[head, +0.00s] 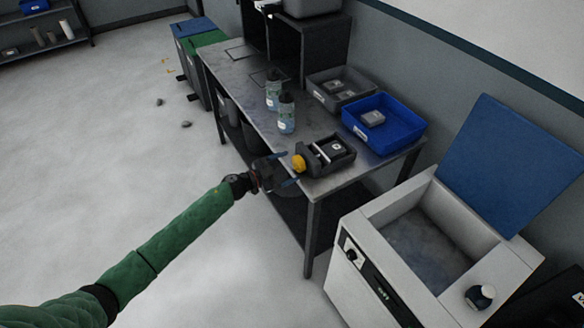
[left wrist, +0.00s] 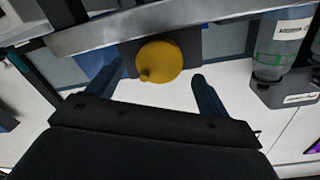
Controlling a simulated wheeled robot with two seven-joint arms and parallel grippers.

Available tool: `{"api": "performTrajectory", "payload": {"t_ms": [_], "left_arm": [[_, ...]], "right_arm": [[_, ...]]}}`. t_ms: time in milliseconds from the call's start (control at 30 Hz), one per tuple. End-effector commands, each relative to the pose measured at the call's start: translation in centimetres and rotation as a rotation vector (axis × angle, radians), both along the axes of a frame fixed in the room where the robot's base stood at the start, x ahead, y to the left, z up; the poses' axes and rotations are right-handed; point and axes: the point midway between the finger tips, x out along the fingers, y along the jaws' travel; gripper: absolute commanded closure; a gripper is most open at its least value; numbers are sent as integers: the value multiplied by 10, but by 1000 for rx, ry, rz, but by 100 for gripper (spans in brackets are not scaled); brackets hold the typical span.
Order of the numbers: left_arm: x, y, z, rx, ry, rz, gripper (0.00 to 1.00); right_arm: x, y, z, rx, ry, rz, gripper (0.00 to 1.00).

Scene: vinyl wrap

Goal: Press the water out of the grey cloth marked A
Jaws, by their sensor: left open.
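A dark press (head: 318,168) sits at the near end of the steel table. A yellow round knob (head: 299,162) sticks out of its near-left side. A grey piece with a pale label (head: 337,147) lies in the press; it may be the cloth, but its letter is too small to read. My left gripper (head: 286,169) is open at the table's edge, its blue fingers pointing at the knob. In the left wrist view the knob (left wrist: 160,60) shows between and slightly beyond the fingertips, with no visible contact. My right gripper is not in view.
A blue tray (head: 408,133) and a grey tray (head: 318,86) stand behind the press, each with grey labelled pieces. Two bottles (head: 286,112) stand left of them. A white open-lidded machine (head: 372,262) stands to the right. The floor on the left is mostly clear.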

Motion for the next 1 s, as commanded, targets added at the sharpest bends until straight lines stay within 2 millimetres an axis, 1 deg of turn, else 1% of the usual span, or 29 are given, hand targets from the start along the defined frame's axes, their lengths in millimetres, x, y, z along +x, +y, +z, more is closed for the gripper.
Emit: {"api": "performTrajectory", "payload": {"t_ms": [33, 100, 300, 533, 833, 933, 1000], "left_arm": [[-5, 8, -4, 3, 0, 0, 21], [-10, 15, -4, 2, 0, 0, 21], [-22, 33, -1, 2, 0, 0, 21], [-27, 40, 1, -1, 1, 0, 21], [-25, 40, 2, 0, -2, 0, 21], [-17, 41, 12, 0, -18, 0, 21], [-7, 45, 24, 7, -38, 3, 21]], "right_arm": [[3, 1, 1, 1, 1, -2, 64], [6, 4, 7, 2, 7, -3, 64], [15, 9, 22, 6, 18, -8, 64], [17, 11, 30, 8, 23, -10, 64], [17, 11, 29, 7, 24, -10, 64], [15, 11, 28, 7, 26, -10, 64], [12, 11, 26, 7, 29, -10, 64]]}}
